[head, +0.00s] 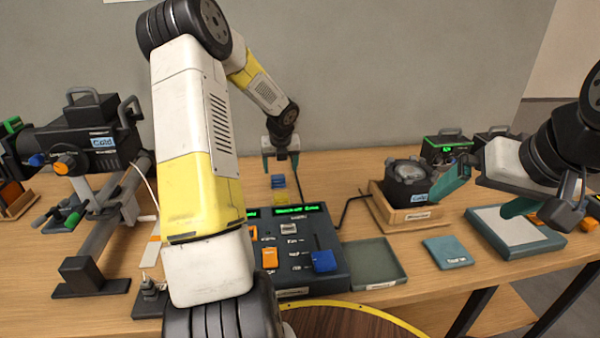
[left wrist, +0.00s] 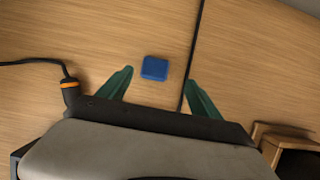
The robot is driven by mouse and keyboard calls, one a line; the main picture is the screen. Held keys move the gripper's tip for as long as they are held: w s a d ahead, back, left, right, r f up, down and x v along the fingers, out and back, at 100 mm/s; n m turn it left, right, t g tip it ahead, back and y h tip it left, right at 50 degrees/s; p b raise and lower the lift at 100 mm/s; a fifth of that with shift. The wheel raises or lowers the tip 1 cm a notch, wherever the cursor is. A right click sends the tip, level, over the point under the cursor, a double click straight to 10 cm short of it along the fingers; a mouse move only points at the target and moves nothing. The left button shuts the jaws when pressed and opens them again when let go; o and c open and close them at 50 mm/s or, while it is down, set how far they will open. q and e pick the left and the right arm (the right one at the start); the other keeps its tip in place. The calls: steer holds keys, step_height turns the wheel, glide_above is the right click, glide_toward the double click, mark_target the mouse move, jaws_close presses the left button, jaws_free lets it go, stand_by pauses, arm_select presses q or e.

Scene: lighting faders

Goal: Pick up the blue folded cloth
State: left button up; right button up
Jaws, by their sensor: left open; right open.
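A flat blue-teal folded cloth (head: 448,252) with small lettering lies on the table right of the fader console. My right gripper (head: 484,196) is open, above and to the right of the cloth, with no contact seen. My left gripper (head: 281,164) is open at the back of the table, far from that cloth. In the left wrist view its fingers (left wrist: 163,88) stand apart with nothing between the tips. A small blue block (left wrist: 155,68) lies just beyond them; a blue piece (head: 278,181) also shows below this gripper in the head view.
The fader console (head: 295,250) and a shallow grey-green tray (head: 372,264) stand left of the cloth. A lamp in a wooden holder (head: 408,216) is behind it. A white-topped pad (head: 510,230) is to its right. A stage light (head: 85,145) stands far left.

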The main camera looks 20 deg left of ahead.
mark_target(278, 178)
arm_select(q)
steer(key=x, duration=0.4)
steer(key=s+x, duration=0.1)
steer(key=x, duration=0.1)
steer(key=shift+w+a+f, duration=0.1)
steer(key=shift+a+f, duration=0.15)
steer(key=shift+f, duration=0.15)
steer(key=c, duration=1.4)
